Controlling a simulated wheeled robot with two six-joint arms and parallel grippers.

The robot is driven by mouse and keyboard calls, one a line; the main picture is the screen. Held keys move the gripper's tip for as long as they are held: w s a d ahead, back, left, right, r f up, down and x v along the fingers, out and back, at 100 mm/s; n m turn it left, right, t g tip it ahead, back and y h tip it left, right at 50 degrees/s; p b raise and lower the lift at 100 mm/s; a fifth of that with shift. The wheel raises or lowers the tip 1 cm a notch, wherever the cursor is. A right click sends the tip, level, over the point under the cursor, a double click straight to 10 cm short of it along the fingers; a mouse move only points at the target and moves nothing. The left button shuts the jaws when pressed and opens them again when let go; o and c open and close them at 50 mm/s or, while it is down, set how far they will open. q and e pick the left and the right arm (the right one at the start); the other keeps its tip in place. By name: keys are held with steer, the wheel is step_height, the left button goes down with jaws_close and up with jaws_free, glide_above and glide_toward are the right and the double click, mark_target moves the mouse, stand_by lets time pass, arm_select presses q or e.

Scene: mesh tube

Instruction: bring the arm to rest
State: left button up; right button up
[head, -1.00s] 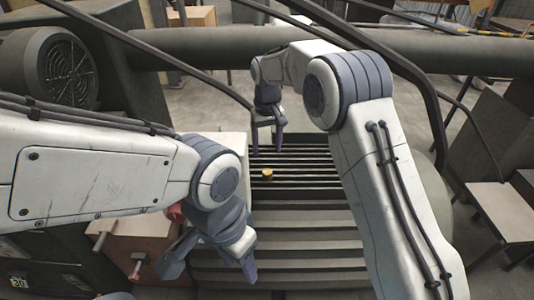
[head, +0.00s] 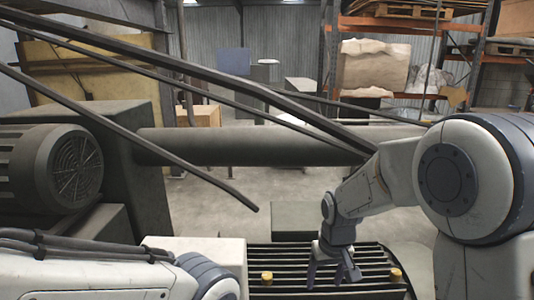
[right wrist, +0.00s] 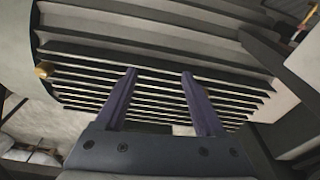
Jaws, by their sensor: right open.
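My right gripper (head: 333,274) hangs over the dark slatted rack (head: 300,254), fingers pointing down. It is open and empty. In the right wrist view the gripper (right wrist: 160,85) shows two parted fingers with only slats behind them. My right arm comes in from the right edge. My left arm's forearm shows at the lower left, and its gripper is below the picture.
Small yellow pieces sit on the rack to the left (head: 267,278) and right (head: 396,274) of the right gripper. A pale box (head: 205,250) stands left of the rack.

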steer(key=s+d+f+m, duration=0.15)
steer(key=s+d, duration=0.35)
steer(key=s, duration=0.6)
steer(key=s+a+r+n+g, duration=0.1)
steer(key=s+a+r+n, duration=0.1)
steer(key=s+a+n, duration=0.2)
steer(key=s+a+r+n, duration=0.3)
steer(key=s+a, duration=0.7)
steer(key=shift+r+n+g+y, duration=0.25)
steer(key=shift+n+g+y, duration=0.1)
steer(key=shift+g+y, duration=0.05)
steer(key=shift+d, duration=0.1)
steer(key=shift+c, duration=0.3)
